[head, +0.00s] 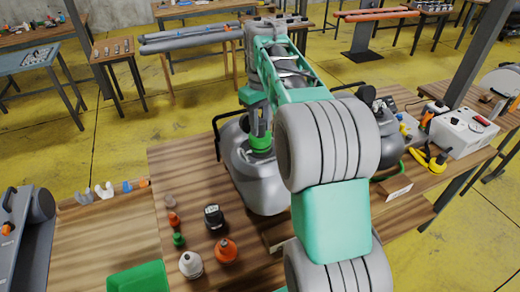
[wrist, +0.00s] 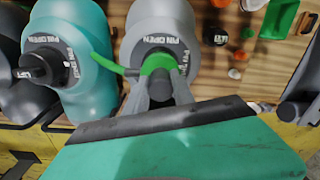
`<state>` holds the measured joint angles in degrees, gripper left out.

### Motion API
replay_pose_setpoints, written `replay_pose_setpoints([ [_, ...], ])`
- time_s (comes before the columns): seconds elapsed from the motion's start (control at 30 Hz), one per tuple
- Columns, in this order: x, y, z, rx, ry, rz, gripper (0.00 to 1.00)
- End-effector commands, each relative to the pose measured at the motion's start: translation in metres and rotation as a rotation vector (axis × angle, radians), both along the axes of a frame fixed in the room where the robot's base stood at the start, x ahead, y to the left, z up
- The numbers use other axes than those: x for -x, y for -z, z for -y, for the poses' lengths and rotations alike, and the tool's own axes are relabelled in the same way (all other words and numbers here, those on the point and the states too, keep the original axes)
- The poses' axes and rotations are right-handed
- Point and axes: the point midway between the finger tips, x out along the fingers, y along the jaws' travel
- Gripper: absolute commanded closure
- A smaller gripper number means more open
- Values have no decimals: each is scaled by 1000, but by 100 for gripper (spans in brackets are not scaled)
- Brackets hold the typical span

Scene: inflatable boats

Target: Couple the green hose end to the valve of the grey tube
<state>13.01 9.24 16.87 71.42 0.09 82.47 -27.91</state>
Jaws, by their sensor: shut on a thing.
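The grey tube (head: 245,180) rests on the wooden bench under my gripper; in the wrist view its upper face (wrist: 190,28) carries a "PIN OPEN" label ring. My gripper (head: 259,128) points down over its valve, fingers shut on the green hose end (head: 260,142). In the wrist view, the hose end (wrist: 157,64) sits between the fingertips over the middle of the ring, with a thin green hose (wrist: 108,64) running left. It appears at or just above the valve, which it hides; I cannot tell whether they are joined.
A teal tube (wrist: 78,88) with a black valve cap (wrist: 35,67) lies close beside the grey one. Several small caps, including an orange one (head: 225,250), and a green tray (head: 138,278) are at the front left. A white box (head: 463,131) stands at the right.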

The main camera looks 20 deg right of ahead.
Motion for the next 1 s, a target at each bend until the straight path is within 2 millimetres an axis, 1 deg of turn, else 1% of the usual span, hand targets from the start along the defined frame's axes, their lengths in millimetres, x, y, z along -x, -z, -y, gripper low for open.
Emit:
replay_pose_setpoints([
  [0.47, 0, 0, 0, 0, 0, 1, 100],
  [1.0, 0, 9, 0, 0, 0, 0, 100],
])
